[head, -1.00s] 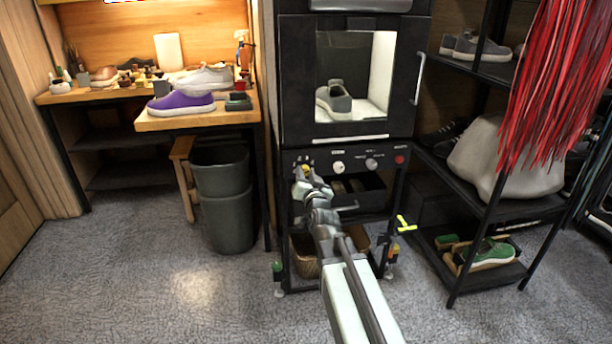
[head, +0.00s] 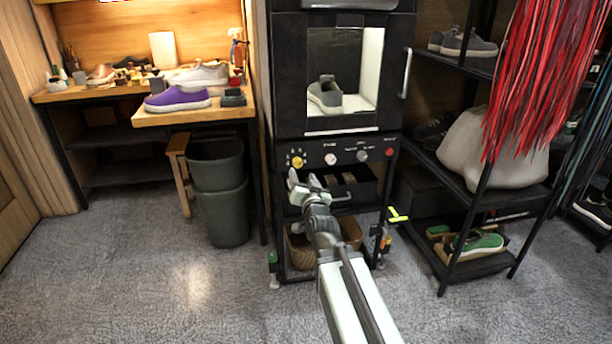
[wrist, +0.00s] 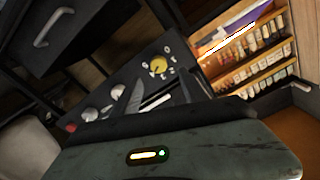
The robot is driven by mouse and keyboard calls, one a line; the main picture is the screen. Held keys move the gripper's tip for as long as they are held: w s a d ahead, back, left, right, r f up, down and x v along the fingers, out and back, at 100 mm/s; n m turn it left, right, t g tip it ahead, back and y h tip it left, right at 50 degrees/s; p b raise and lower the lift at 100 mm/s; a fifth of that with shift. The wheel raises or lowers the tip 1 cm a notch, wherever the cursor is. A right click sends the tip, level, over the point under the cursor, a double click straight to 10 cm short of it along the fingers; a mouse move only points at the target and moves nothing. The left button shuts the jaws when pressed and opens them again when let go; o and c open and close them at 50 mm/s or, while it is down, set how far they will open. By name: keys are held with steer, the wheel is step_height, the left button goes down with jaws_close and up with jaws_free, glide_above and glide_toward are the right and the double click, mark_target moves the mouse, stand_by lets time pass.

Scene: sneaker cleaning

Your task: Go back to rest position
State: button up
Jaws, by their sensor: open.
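My gripper (head: 306,183) is open and empty in the head view, just in front of and below the control panel of the black cleaning cabinet (head: 283,80). The yellow knob (head: 297,162) on the panel is uncovered and lies apart from the fingers. In the wrist view, my gripper's fingertips (wrist: 160,95) point toward the panel, with the yellow knob (wrist: 158,63) beyond them. A grey sneaker (head: 325,97) sits inside the cabinet behind its window.
A wooden bench (head: 190,116) with a purple sneaker (head: 177,99) stands at left, above a grey bin (head: 222,200). A black shelf rack (head: 470,268) with shoes stands at right. Red strands (head: 540,70) hang at upper right. The floor at front left is free.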

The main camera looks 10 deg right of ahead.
steer(key=shift+d, duration=0.15)
steer(key=s+f+n+g+p, duration=0.2)
steer(key=s+f+g, duration=0.25)
steer(key=f, duration=0.25)
steer(key=s+f+n+g+p, duration=0.1)
steer(key=s+f+g, duration=0.2)
steer(key=f+g, duration=0.3)
steer(key=s+d+f+n+g, duration=0.1)
steer(key=s+f+g, duration=0.3)
steer(key=s, duration=0.5)
steer(key=s+d+f+g, duration=0.1)
steer(key=s+f+g, duration=0.3)
steer(key=s, duration=0.4)
step_height(320, 180, up, 38)
steer(key=p, duration=3.8)
steer(key=shift+a+r, duration=0.15)
steer(key=shift+a, duration=0.15)
steer(key=shift+t, duration=0.25)
